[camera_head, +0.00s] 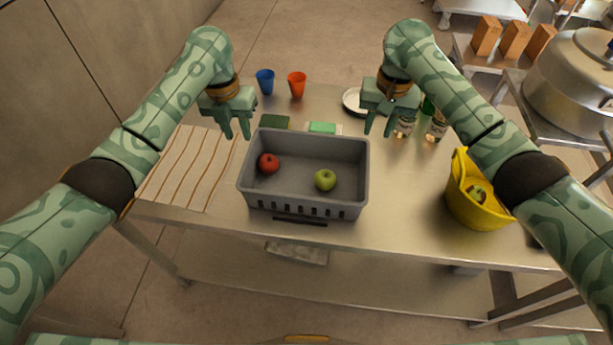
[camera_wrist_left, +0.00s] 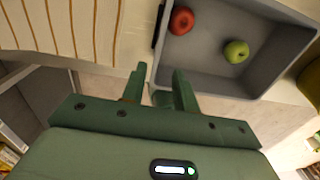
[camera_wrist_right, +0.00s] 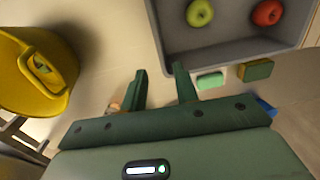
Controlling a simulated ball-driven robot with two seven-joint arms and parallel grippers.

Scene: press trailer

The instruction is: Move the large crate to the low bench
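The large grey crate (camera_head: 300,205) stands upright on the steel table, with a red apple (camera_head: 269,163) and a green apple (camera_head: 325,180) inside. My left gripper (camera_head: 238,132) is open and empty beside the crate's far left corner. In the left wrist view, the fingers (camera_wrist_left: 158,72) are apart and the crate wall (camera_wrist_left: 215,82) is just beyond them. My right gripper (camera_head: 378,130) is open and empty near the far right corner. The right wrist view shows its fingers (camera_wrist_right: 160,72) apart near the crate (camera_wrist_right: 230,50). I cannot tell which surface is the low bench.
A yellow bucket (camera_head: 465,205) stands right of the crate. A striped cloth (camera_head: 185,170) lies left. Blue (camera_head: 265,82) and red (camera_head: 297,84) cups, a plate (camera_head: 352,100) and bottles (camera_head: 437,126) stand behind. A big pot (camera_head: 575,75) and orange blocks (camera_head: 514,39) are far right.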

